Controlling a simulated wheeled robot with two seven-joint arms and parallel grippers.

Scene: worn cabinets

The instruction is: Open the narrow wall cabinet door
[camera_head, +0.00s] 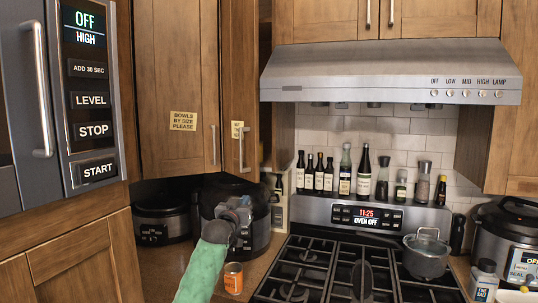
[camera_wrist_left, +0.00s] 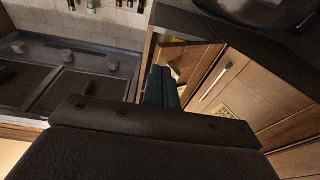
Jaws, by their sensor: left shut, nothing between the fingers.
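The narrow wall cabinet door (camera_head: 237,75) is brown wood, at the corner between the wider cabinet door (camera_head: 178,75) and the range hood. It looks shut. It bears a small yellow note (camera_head: 237,130) and an upright metal bar handle (camera_head: 241,150). My left gripper (camera_head: 240,206) is below this handle, in front of a dark cooker, apart from the door. It is shut and empty. In the left wrist view its dark fingers (camera_wrist_left: 160,88) point toward the cabinet fronts, with a bar handle (camera_wrist_left: 215,82) to their right; I cannot tell which door that handle belongs to. My right gripper is out of view.
A microwave (camera_head: 62,95) juts out at the left. The range hood (camera_head: 390,75) is right of the narrow door. Below are dark cookers (camera_head: 163,222), an orange can (camera_head: 233,278), bottles (camera_head: 345,172) and a gas stove (camera_head: 350,280) with a pot (camera_head: 426,258).

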